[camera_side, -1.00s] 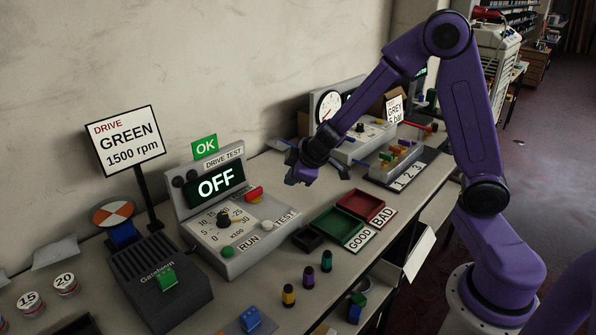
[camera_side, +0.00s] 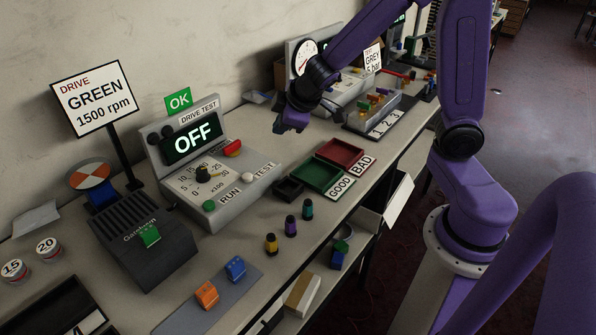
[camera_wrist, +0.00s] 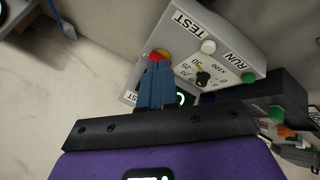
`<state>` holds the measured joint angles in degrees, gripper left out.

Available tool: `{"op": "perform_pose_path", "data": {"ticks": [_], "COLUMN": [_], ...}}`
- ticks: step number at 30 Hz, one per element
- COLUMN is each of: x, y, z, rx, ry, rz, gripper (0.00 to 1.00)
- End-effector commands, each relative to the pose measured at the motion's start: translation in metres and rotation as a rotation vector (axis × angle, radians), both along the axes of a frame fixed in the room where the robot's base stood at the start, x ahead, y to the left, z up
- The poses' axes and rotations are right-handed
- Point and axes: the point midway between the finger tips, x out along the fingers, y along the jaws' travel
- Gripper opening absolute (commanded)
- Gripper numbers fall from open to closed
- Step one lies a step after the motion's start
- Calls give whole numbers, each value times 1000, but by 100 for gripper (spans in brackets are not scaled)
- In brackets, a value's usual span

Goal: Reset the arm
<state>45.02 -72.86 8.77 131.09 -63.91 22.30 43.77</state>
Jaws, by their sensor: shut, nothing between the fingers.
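My gripper (camera_side: 291,122) hangs in the air above the back of the bench, behind the trays and to the right of the drive test box. It is shut and empty. In the wrist view my shut fingers (camera_wrist: 157,84) stand in front of the drive test box, hiding part of its display. The drive test box (camera_side: 240,188) reads OFF in the side view and carries a green OK sign (camera_side: 179,98). Its dial, red button, white TEST button and green RUN button also show in the wrist view (camera_wrist: 235,50).
A green GOOD tray (camera_side: 316,176) and a red BAD tray (camera_side: 341,153) lie in front of my gripper. A pressure gauge (camera_side: 305,57) stands behind it. Several coloured pegs (camera_side: 271,244) stand near the front edge. A grey slotted box (camera_side: 145,240) is at left.

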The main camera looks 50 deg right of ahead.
Motion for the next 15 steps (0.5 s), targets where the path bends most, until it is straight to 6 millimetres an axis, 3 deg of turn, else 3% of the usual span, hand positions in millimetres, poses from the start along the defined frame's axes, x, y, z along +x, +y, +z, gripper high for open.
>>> {"op": "perform_pose_path", "data": {"ticks": [6,15], "x": [-84,-218], "y": [26,41], "z": [14,16], "rx": [-24,-21], "ry": [130,441], "rz": [64,258], "gripper": [0,0]}}
